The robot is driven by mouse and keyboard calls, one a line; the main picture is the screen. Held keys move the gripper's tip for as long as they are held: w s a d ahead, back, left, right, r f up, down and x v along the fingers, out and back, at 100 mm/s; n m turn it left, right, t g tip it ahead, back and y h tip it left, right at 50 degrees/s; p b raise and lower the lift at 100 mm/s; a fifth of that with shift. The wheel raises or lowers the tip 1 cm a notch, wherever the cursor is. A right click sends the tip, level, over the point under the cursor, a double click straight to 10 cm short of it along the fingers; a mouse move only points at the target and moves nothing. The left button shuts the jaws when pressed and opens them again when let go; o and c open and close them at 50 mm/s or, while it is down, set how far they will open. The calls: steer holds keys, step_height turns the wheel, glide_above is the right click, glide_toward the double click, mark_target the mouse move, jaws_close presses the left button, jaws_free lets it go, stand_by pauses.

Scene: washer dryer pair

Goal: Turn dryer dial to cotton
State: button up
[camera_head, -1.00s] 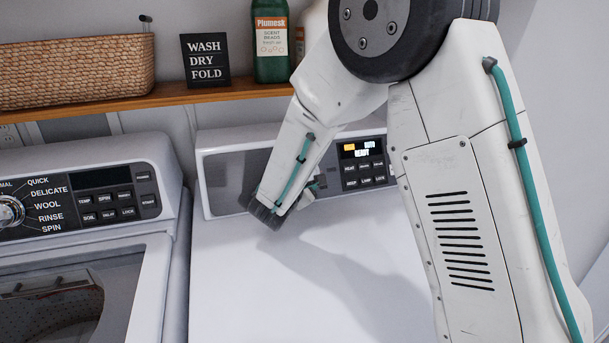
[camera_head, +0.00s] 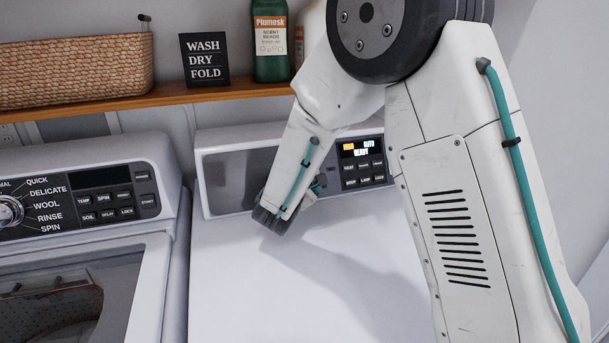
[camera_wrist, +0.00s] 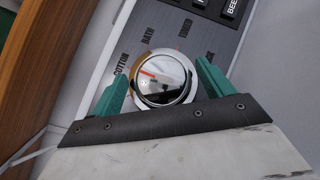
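The dryer dial (camera_wrist: 163,82) is a round chrome knob with a red pointer line toward its upper left. In the wrist view, COTTON (camera_wrist: 121,84) is printed at the left, then BATH and TIMED clockwise. The word at the right is partly covered. My gripper (camera_wrist: 161,86) has its green fingers apart, one on each side of the dial. The fingers are very near its rim; I cannot tell whether they touch it. In the head view my forearm hides the dial, in front of the dryer panel (camera_head: 228,178).
The washer (camera_head: 90,205) stands at the left. A wooden shelf (camera_head: 170,98) above holds a basket (camera_head: 75,68), a sign (camera_head: 204,60) and a green bottle (camera_head: 271,45). The dryer top is clear.

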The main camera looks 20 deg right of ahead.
steer(key=v, duration=0.7)
steer(key=shift+s+a, duration=0.2)
steer(key=shift+s, duration=0.15)
